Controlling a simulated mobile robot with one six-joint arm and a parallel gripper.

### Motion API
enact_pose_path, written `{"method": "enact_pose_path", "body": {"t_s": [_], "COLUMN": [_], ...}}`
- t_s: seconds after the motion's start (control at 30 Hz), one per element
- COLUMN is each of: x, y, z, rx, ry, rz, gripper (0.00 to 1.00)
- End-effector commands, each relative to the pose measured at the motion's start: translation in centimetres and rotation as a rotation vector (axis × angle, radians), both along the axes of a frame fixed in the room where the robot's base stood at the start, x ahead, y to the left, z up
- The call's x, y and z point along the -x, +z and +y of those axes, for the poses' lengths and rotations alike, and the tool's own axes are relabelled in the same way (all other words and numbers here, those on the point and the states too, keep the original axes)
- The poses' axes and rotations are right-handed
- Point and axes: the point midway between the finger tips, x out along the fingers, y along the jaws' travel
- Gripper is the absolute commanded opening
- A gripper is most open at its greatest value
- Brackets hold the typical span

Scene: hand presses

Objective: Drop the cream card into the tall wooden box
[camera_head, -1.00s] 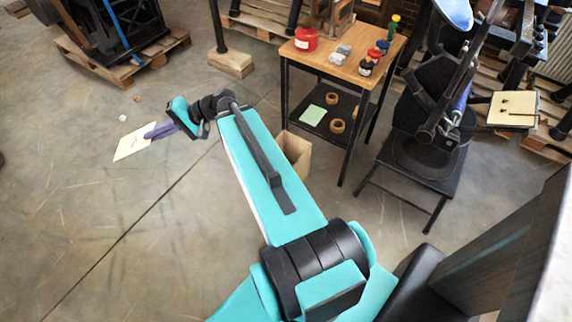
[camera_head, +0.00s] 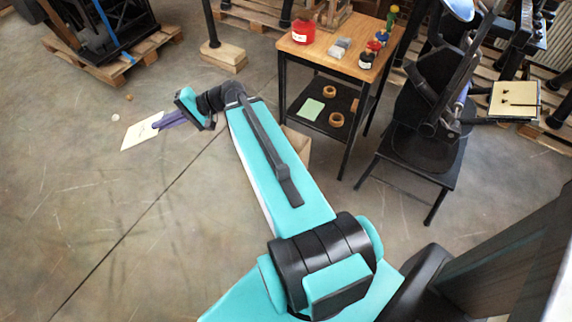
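The cream card (camera_head: 139,132) is at the left, at the tips of my gripper (camera_head: 163,124). The purple fingers look shut on the card's right edge, and the card sticks out to the left, seemingly above the floor. The tall wooden box (camera_head: 297,146) stands on the floor beside the small table. My own teal forearm hides most of it, and only a part of its right side shows. My gripper is well to the left of the box.
The small table (camera_head: 343,64) holds a red pot (camera_head: 303,31) and several small jars. Its lower shelf has a green sheet (camera_head: 312,109) and two tape rolls. A black chair (camera_head: 421,150) stands to the right. The floor at the left is mostly clear.

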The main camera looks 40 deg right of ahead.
Motion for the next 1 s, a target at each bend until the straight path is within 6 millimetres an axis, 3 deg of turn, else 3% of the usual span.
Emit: {"method": "enact_pose_path", "body": {"t_s": [0.27,0.63,1.0], "x": [-1.4,-2.4,-1.7], "y": [-4.8,-12.0,-19.4], "z": [-5.4,-15.3,-25.4], "rx": [-0.001,-0.001,-0.002], "ry": [-0.08,-0.221,-0.361], "rz": [-0.001,-0.002,-0.001], "gripper": [0.0,0.0,0.0]}}
